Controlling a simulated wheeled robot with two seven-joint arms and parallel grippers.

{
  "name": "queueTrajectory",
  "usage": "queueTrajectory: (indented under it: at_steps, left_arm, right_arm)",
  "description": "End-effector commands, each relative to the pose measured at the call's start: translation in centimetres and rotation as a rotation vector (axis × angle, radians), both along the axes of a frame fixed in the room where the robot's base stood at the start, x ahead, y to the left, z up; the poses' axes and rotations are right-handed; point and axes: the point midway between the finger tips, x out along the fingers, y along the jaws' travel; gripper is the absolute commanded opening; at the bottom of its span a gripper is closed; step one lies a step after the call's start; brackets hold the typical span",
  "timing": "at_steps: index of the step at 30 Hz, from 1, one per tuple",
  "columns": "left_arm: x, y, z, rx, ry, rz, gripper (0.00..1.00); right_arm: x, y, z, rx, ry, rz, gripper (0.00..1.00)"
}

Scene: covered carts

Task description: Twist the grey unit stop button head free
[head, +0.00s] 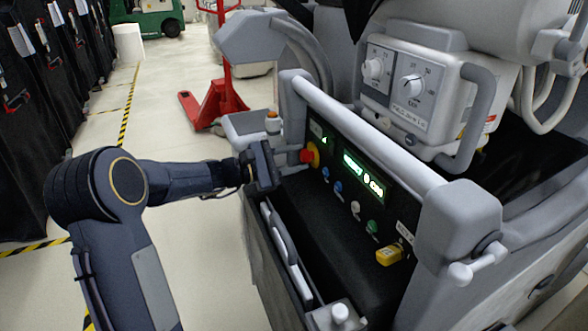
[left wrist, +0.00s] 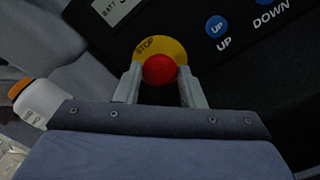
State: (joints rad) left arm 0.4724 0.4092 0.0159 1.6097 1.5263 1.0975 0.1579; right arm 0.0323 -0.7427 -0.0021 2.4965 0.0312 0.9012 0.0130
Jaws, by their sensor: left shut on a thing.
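The red stop button head (head: 307,156) sits on a yellow disc at the left end of the grey unit's black control panel (head: 338,200). In the left wrist view the red head (left wrist: 159,70) lies between my two fingers, in front of the yellow disc (left wrist: 150,47) marked STOP. My left gripper (head: 290,157) comes in from the left and is shut on the button head. In the left wrist view its fingers (left wrist: 160,82) stand on either side of the head. The head's far side is partly hidden. My right gripper is not in view.
A green display (head: 363,176), blue, white and green buttons, and a yellow part (head: 389,255) line the panel. A grey rail (head: 365,130) runs above it. A bottle with an orange cap (head: 272,123) stands beside the gripper. A red pallet jack (head: 215,100) is behind.

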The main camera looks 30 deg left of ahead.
Motion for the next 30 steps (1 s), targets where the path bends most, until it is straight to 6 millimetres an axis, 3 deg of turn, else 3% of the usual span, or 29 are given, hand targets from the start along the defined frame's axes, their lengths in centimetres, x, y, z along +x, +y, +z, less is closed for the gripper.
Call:
queueTrajectory:
  at_steps: [6,22,23,27,30]
  left_arm:
    - [0.00,-0.08,-0.21,0.058,-0.051,-0.001,0.13]
    - [0.00,-0.12,-0.03,0.074,-0.065,-0.002,0.13]
    - [0.00,-0.12,-0.03,0.074,-0.065,-0.002,0.39]
    - [0.00,-0.11,-0.03,0.074,-0.065,-0.002,0.58]
    - [-0.01,-0.08,-0.02,0.074,-0.065,-0.001,0.58]
  right_arm:
    - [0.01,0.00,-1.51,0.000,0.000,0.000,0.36]
    - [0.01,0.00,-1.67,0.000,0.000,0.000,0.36]
    - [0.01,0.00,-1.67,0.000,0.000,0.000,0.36]
    - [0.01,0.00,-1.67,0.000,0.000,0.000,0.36]
    - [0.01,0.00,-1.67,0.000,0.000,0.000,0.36]
